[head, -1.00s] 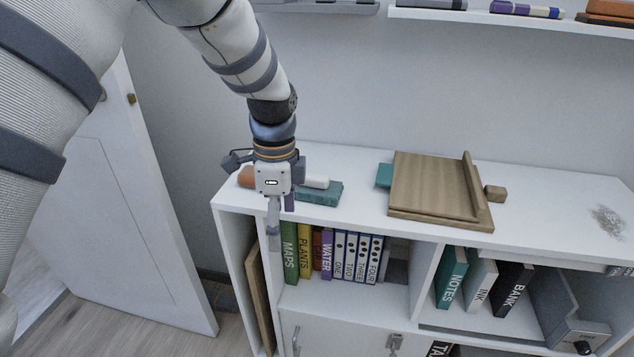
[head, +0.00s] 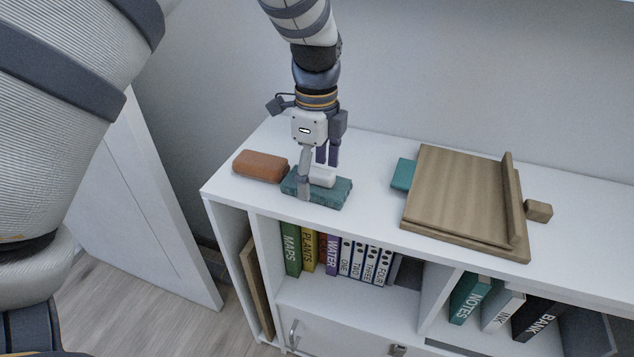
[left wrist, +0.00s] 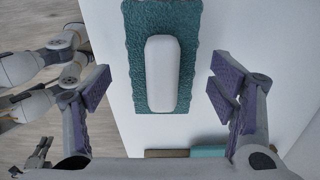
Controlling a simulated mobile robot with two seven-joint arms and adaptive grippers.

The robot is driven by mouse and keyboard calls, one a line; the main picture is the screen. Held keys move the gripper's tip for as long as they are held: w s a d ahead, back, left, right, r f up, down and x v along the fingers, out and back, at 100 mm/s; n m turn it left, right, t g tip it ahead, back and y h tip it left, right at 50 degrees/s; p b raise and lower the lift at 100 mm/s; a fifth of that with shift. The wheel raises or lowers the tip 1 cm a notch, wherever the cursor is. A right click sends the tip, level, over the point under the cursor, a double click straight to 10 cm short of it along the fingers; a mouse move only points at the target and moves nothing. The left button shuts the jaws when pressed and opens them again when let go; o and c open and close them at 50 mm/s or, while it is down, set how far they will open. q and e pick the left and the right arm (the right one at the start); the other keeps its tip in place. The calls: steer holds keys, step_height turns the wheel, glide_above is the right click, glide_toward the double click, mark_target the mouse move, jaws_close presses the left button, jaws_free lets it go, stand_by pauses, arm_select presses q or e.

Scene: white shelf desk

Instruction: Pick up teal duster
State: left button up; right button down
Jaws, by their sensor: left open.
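The teal duster (head: 333,193) lies flat on the white shelf top, with a pale handle (head: 322,176) on its upper side. In the left wrist view the duster (left wrist: 136,60) has a rough teal pad, and its white handle (left wrist: 161,74) runs up and down the picture. My left gripper (head: 313,180) is open and points down over the duster. In the left wrist view its purple-padded fingers (left wrist: 163,88) stand on either side of the handle, apart from it. In the head view a finger hides part of the duster.
A rust-brown block-like object (head: 260,166) lies just left of the duster. A wooden stand (head: 455,200) with a teal item (head: 403,173) beside it stands to the right. Books and binders (head: 330,255) fill the compartment below. The shelf top between duster and stand is clear.

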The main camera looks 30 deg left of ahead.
arm_select(q)
steer(key=shift+w+f, duration=0.1)
steer(key=shift+f, duration=0.75)
steer(key=shift+r, duration=0.1)
steer(key=c, duration=1.3)
steer(key=shift+o, duration=0.2)
